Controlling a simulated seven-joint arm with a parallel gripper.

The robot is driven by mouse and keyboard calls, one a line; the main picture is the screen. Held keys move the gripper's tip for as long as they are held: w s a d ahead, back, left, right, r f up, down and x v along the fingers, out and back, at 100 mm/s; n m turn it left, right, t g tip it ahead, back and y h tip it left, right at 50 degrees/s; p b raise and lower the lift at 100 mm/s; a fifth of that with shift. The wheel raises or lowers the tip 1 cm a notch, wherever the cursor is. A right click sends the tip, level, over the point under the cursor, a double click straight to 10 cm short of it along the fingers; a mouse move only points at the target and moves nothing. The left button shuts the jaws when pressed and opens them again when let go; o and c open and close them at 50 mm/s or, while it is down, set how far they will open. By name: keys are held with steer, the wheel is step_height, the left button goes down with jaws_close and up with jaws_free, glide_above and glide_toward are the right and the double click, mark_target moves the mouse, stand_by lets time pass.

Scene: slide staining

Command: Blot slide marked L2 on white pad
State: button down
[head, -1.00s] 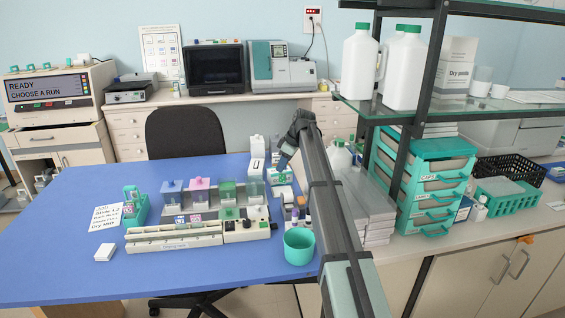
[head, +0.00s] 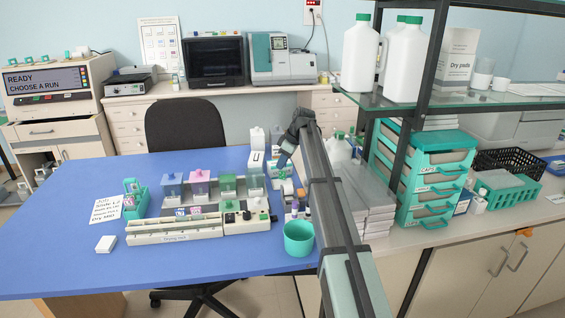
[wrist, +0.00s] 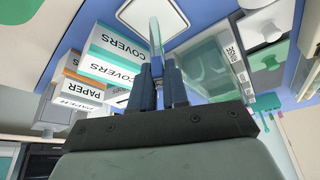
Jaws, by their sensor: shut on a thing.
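My gripper (head: 284,170) is at the far right of the blue table. In the wrist view, its dark fingers (wrist: 158,85) are shut on a thin clear slide (wrist: 156,42), held on edge and pointing away from the wrist. I cannot read a mark on it. A white square with a dark rim (wrist: 172,14), perhaps the white pad, lies on the blue surface beyond the slide tip. Whether they touch is unclear. In the head view, a small white block (head: 106,244) lies at the table's front left, far from my gripper.
Boxes marked COVERS (wrist: 112,62) and PAPER (wrist: 84,85) stand close beside my fingers. A clear jar (wrist: 215,65) is on the other side. The head view also shows staining jars (head: 200,182), a drying rack (head: 175,230), a teal slide holder (head: 137,205) and a teal cup (head: 298,238).

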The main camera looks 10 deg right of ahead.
steer(key=shift+s+f, duration=0.1)
steer(key=shift+f, duration=0.55)
stand_by(3.3)
steer(key=shift+r, duration=0.15)
steer(key=shift+r, duration=3)
